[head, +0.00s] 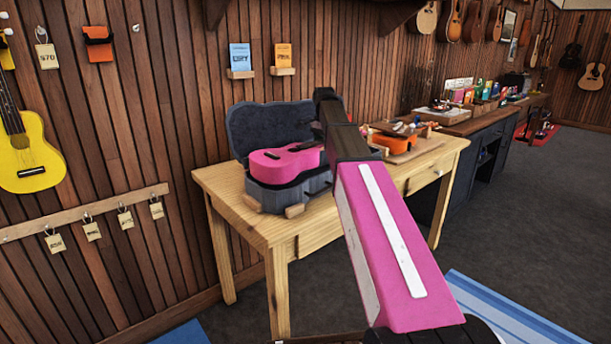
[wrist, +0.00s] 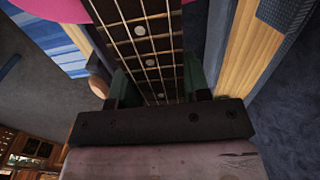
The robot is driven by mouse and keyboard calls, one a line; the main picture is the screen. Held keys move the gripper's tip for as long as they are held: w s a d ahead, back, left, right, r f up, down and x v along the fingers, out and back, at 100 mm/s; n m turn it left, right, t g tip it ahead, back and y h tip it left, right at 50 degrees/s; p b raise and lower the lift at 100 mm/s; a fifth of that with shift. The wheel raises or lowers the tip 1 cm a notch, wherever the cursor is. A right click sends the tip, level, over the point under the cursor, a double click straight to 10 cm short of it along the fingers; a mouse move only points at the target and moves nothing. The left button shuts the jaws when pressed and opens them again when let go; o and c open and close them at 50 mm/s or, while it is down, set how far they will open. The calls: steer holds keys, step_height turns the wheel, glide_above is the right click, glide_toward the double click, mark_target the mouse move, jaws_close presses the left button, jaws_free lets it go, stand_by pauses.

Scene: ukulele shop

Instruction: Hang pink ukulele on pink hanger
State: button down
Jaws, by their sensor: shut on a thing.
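The pink ukulele (head: 285,162) has its body in or just above the open grey case (head: 262,127) on the wooden table. I cannot tell whether it still touches the case. In the wrist view, my gripper (wrist: 158,82) has its greenish fingers on either side of the dark fretboard (wrist: 148,45) and is shut on the neck. Part of the pink body (wrist: 52,8) shows at the upper left there. My pink arm hides the gripper and neck in the head view. I cannot make out a pink hanger in either view.
The table (head: 232,192) also holds an orange instrument (head: 397,142) on a board at right. A yellow ukulele (head: 27,150) hangs on the left wall, near an orange wall piece (head: 98,43) and several tags on a rail (head: 80,216). Dark floor (head: 530,215) at right is mostly clear.

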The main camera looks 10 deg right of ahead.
steer(key=shift+r, duration=0.15)
steer(key=shift+r, duration=2.35)
